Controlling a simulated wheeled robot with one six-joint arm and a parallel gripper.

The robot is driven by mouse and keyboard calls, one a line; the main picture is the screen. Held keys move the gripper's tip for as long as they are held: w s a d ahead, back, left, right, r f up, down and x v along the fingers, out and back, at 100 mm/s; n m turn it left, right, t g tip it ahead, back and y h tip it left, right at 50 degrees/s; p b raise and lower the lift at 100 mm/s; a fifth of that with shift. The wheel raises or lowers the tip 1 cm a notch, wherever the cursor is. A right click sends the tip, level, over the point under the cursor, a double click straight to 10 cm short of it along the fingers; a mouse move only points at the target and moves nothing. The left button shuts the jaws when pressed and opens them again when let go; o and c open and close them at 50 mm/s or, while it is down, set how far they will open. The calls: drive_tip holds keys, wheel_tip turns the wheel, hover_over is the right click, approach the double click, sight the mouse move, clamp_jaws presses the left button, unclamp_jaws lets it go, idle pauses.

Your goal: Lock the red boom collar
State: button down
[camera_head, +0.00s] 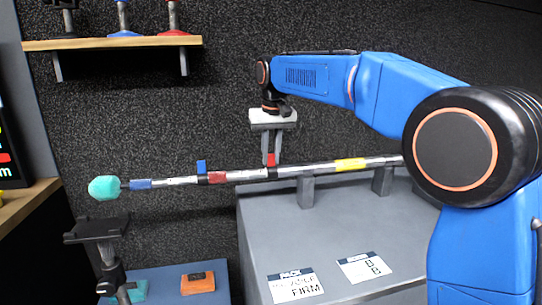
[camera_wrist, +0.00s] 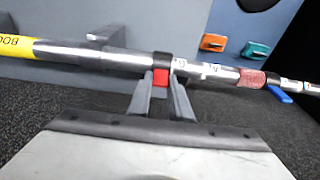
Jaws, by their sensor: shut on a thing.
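The boom pole (camera_head: 240,175) lies nearly level across the view, with a teal foam tip (camera_head: 104,188) at its left end. My gripper (camera_head: 271,158) points down from above and is shut on the red lever (camera_wrist: 160,77) of a black collar (camera_head: 273,172) on the pole. In the wrist view the two grey fingers stand on either side of the red lever, and the fingers partly hide it. A blue lever (camera_head: 201,166) stands up from another collar further left. How tightly the red collar sits cannot be told.
Posts (camera_head: 305,192) on a grey case (camera_head: 262,235) bear the pole. Two labelled cards (camera_head: 297,286) lie on the case. A dark stand (camera_head: 97,230) is below the foam tip. An orange pack (camera_head: 198,283) lies on a lower blue surface. A wall shelf (camera_head: 110,42) is upper left.

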drive_tip(key=c, duration=1.6)
unclamp_jaws()
drive_tip(key=shift+s+d+r, duration=0.15)
drive_tip(key=shift+s+r, duration=0.35)
drive_tip(key=shift+r, duration=2.35)
drive_tip(key=shift+s+d+r, duration=0.15)
drive_tip(key=shift+s+r, duration=0.4)
drive_tip(key=shift+r, duration=2.3)
drive_tip(key=shift+s+d+r, duration=0.15)
drive_tip(key=shift+s+r, duration=0.35)
drive_tip(key=shift+r, duration=2.35)
drive_tip(key=shift+d, duration=0.1)
